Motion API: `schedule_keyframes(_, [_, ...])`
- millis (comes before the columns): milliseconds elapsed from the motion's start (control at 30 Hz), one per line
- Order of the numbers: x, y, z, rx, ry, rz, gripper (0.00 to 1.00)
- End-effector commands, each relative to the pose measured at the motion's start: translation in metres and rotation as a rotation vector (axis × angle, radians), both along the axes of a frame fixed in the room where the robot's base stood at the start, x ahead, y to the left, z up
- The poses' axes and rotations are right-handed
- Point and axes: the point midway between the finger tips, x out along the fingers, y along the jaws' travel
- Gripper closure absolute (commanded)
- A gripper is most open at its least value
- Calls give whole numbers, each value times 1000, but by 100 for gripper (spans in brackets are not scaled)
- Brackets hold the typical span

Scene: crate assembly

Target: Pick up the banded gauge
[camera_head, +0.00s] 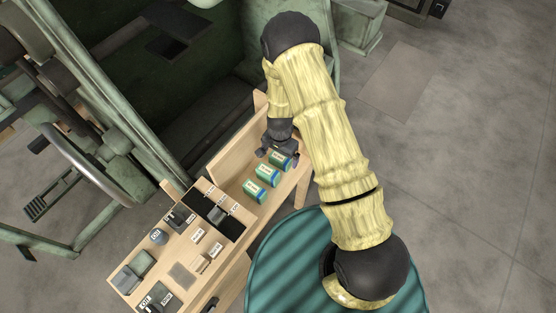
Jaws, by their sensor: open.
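Three teal items with pale bands or labels stand in a row in the wooden crate: a far one (281,161), a middle one (268,176) and a near one (254,192). They are too small for me to tell whether one is the banded gauge. My gripper (277,153) is open at the far end of the row, beside or over the far teal item. The fingers and wrist partly hide that item, and I cannot tell whether they touch it.
The crate's wooden wall (239,142) rises on the left of the row. A wooden board (210,236) with labelled slots and several dark parts lies nearer. A round teal ribbed surface (283,262) is at the lower middle. Green machinery (95,110) stands at left.

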Motion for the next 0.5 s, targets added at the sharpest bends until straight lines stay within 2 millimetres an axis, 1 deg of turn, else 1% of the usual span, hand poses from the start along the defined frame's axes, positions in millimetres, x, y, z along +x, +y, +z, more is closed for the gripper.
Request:
schedule_keyframes(33, [1, -1, -9, -1, 2, -1, 2])
schedule_keyframes(200, [3, -1, -32, -1, 3, -1, 2])
schedule_keyframes(300, [3, -1, -37, 0, 0, -1, 2])
schedule_keyframes(500, [4, -1, -38, 0, 0, -1, 2])
